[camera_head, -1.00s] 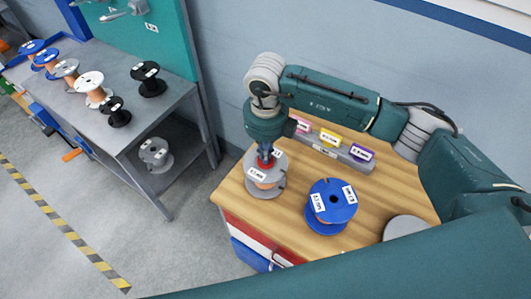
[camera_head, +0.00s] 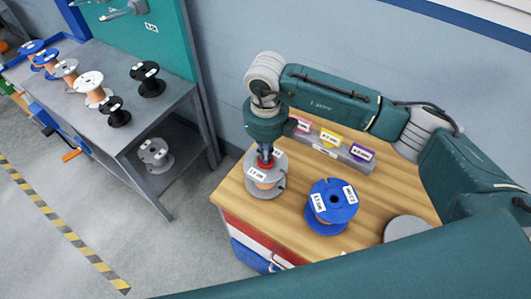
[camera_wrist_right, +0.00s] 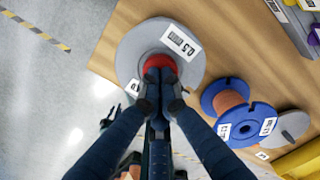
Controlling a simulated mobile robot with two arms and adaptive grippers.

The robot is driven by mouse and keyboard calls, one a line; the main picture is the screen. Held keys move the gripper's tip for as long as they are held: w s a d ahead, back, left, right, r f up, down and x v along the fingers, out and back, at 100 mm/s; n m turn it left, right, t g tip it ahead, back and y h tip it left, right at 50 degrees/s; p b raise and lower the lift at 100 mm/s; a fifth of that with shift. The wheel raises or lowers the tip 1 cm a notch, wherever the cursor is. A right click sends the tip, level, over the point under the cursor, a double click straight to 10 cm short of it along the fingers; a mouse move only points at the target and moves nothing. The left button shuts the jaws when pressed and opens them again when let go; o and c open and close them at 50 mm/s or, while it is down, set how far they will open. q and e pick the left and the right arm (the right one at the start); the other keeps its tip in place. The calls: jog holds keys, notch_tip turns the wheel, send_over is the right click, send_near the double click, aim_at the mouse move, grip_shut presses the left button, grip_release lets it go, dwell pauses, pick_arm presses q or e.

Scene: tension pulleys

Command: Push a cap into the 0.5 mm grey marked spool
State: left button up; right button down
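The grey spool (camera_head: 264,190) with copper-coloured wire stands upright at the left end of the wooden bench top. In the right wrist view its grey flange (camera_wrist_right: 130,55) carries a white label reading 0.5. A red cap (camera_wrist_right: 160,63) is at the middle of that flange, partly hidden by my fingers. I cannot tell how deep it sits in the hole. My right gripper (camera_wrist_right: 160,78) points down at the cap, its fingertips close together and touching or just above it. In the head view the gripper (camera_head: 265,160) is directly over the spool. My left gripper is not in view.
A blue spool (camera_head: 333,203) stands close to the right of the grey one. A grey disc (camera_head: 406,227) lies at the front right. A labelled bin row (camera_head: 330,150) is along the back. Several spools stand on the grey table (camera_head: 150,118) to the left; another is on its lower shelf.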

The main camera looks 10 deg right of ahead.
jog(key=shift+s+f, duration=0.2)
jog(key=shift+w+r+p, duration=0.2)
jog(key=shift+r+p, duration=0.45)
jog(key=shift+r, duration=0.65)
jog(key=shift+r+p, duration=1.1)
jog(key=shift+r, duration=1.25)
